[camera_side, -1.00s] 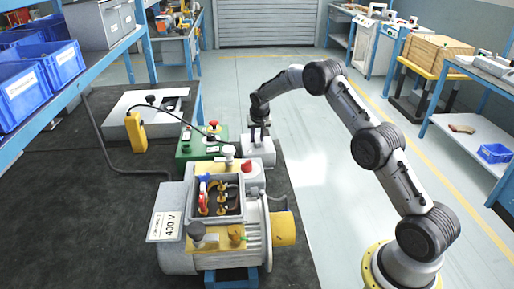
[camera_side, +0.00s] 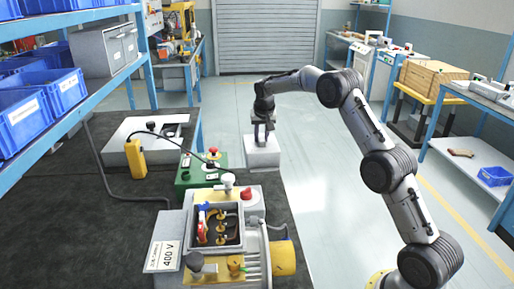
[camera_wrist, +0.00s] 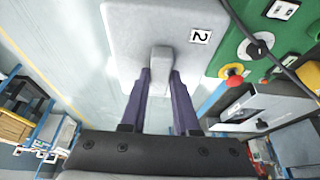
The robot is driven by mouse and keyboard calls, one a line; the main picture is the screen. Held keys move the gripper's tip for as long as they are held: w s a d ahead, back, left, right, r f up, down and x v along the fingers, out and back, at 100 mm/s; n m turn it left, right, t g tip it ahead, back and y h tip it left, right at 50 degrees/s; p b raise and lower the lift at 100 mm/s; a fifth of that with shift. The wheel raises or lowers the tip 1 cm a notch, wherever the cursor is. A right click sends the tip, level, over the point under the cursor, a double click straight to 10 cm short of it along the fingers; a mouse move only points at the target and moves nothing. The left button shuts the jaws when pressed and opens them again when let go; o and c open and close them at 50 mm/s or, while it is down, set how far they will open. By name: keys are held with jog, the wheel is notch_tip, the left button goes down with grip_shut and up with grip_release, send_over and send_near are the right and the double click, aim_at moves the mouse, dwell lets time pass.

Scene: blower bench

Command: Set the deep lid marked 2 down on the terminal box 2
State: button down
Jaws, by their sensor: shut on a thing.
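My gripper (camera_side: 263,132) is shut on the knob of the deep lid, a pale grey block (camera_side: 262,153) held beyond the motor, right of the green box. In the wrist view the lid (camera_wrist: 140,35) bears a "2" label, and my fingers (camera_wrist: 160,80) sit on either side of its knob. The terminal box (camera_side: 241,218) is the open-topped grey box on the motor, with red, blue and brass-coloured parts inside. No number on it is readable. The lid is well apart from it.
Knobs and a red cap (camera_side: 246,194) rise around the terminal box. Clear floor is right of the bench.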

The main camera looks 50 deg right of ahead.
jog(key=s+d+r, duration=0.5)
jog(key=s+r, duration=0.2)
jog(key=r, duration=0.1)
jog(key=s+a+r+n, duration=0.1)
jog(key=s+r, duration=0.3)
jog(key=s, duration=0.5)
jog(key=s+a+r, duration=0.1)
jog(key=s+r, duration=0.2)
jog(key=s, duration=0.7)
jog(key=w+a+r+n+g+y, duration=0.1)
jog(key=w+a+n+y, duration=0.3)
jog(key=a+n, duration=0.65)
jog(key=w+a+r+n+g+y, duration=0.1)
jog(key=w+a+n+y, duration=0.25)
jog(key=a+n, duration=0.75)
jog(key=s+a+r+n+g+h, duration=0.1)
jog(key=a+n+g, duration=0.3)
jog(key=a+n, duration=0.9)
jog(key=a, duration=0.9)
jog(key=shift+s+a+g, duration=0.25)
jog(key=shift+g, duration=0.05)
